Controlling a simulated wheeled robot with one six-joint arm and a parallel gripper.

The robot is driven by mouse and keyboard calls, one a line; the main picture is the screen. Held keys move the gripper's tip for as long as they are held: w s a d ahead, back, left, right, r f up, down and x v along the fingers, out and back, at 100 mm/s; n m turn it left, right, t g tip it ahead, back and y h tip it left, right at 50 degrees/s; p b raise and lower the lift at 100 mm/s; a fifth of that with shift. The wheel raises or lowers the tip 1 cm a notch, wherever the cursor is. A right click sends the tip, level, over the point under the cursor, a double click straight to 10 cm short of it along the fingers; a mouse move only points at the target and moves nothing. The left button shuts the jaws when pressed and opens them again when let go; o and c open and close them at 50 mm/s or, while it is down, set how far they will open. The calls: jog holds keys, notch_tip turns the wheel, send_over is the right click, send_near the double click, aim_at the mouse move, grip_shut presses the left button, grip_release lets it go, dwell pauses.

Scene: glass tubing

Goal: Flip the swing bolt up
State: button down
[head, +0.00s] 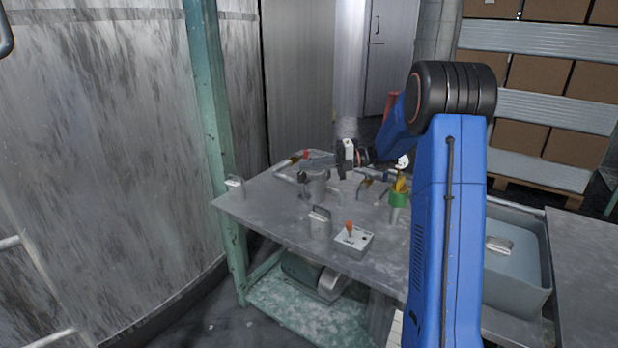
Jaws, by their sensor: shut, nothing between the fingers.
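A small grey metal cylinder (317,187) stands on the metal table. A thin dark piece that looks like the swing bolt (304,188) hangs down at its left side. It is too small to make out clearly. I cannot tell whether the fingertips touch the piece.
The table (270,215) also carries a control box (354,239) with an orange-red knob, a handled grey block (320,222), a white-handled block (235,187) and a green cup (398,198) of tools. A grey basin (518,290) is at right. A green post (213,130) rises at left.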

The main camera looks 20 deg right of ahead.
jog(key=shift+r, duration=2.15)
